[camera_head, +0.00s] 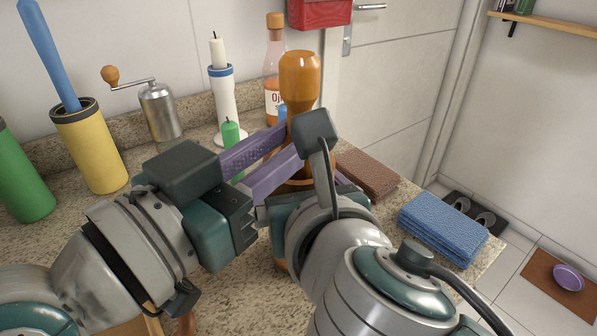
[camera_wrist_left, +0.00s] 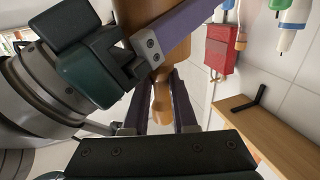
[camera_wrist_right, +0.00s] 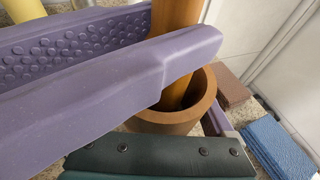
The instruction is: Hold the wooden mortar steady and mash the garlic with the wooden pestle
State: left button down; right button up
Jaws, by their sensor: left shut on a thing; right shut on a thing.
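The wooden pestle (camera_head: 299,80) stands upright in the wooden mortar (camera_wrist_right: 190,118), its rounded handle at the top. My left gripper (camera_head: 285,145) is shut on the pestle's shaft with its purple fingers, just above the mortar rim. The pestle's handle shows between these fingers in the left wrist view (camera_wrist_left: 162,105). My right gripper (camera_head: 305,188) is lower down and shut on the mortar; one of its fingers crosses the mortar in the left wrist view. The mortar is mostly hidden by my grippers in the head view. The garlic and the pestle's lower end are hidden inside the mortar.
A candle holder (camera_head: 222,95), a sauce bottle (camera_head: 273,60) and a grinder (camera_head: 158,108) stand behind. A yellow holder (camera_head: 90,150) and a green container (camera_head: 25,185) are at left. Folded brown (camera_head: 368,174) and blue (camera_head: 443,228) cloths lie at right, near the counter edge.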

pick_arm(q)
jog(key=shift+s+a+f, duration=0.15)
jog(key=shift+s+f, duration=0.1)
jog(key=shift+s, duration=0.05)
pick_arm(e)
jog(key=shift+r, duration=0.1)
pick_arm(q)
jog(key=shift+d, duration=0.4)
jog(key=shift+w, duration=0.1)
jog(key=shift+w, duration=0.3)
jog(key=shift+a, duration=0.1)
jog(key=shift+w+a, duration=0.1)
jog(key=shift+a, duration=0.2)
jog(key=shift+s+d, duration=0.25)
jog(key=shift+s, duration=0.1)
dwell(0.5)
jog(key=shift+s+a, duration=0.15)
jog(key=shift+a, duration=0.1)
jog(key=shift+d, duration=0.4)
